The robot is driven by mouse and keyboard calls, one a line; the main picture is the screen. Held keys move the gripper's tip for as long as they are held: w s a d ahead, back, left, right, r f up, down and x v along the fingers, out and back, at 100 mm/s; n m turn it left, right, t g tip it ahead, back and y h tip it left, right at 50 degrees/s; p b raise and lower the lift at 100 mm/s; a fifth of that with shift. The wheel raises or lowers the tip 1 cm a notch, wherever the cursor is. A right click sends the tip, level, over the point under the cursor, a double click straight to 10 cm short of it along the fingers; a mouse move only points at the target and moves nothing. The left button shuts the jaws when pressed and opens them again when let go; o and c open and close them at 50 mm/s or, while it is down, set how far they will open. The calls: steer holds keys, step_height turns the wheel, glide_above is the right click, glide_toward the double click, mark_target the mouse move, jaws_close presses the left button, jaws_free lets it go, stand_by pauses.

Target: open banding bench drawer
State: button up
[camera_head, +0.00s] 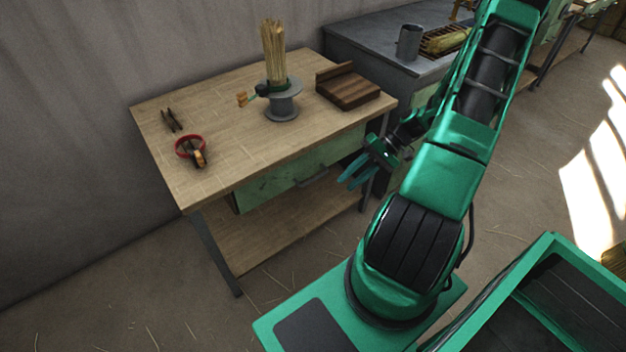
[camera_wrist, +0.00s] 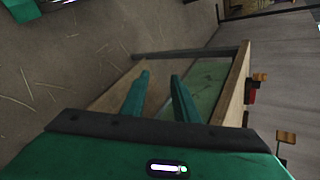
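The banding bench (camera_head: 235,150) is a wooden-topped table with dark metal legs, at the left in the head view. Its green drawer (camera_head: 275,184) sits under the top and looks shut, with a dark bar handle (camera_head: 312,177) on its front. In the wrist view the green drawer front (camera_wrist: 207,88) shows beyond the fingers, beside the wooden top's edge (camera_wrist: 236,92). My gripper (camera_head: 356,172) is in front of the drawer's right end, apart from the handle. Its two teal fingers (camera_wrist: 160,78) are spread with nothing between them. The handle is not clear in the wrist view.
A lower shelf (camera_head: 290,225) lies below. A grey bench (camera_head: 375,50) adjoins behind. The floor in front is open.

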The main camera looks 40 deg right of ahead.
mark_target(315, 179)
steer(key=w+d+f+m+t+y, duration=0.25)
steer(key=w+f+t, duration=0.3)
steer(key=t, duration=0.35)
steer(key=shift+m+h, duration=0.25)
steer(key=shift+m, duration=0.3)
steer(key=x, duration=1)
steer(key=shift+a+f, duration=0.2)
steer(key=shift+f, duration=0.25)
steer(key=shift+c, duration=0.6)
jaws_close()
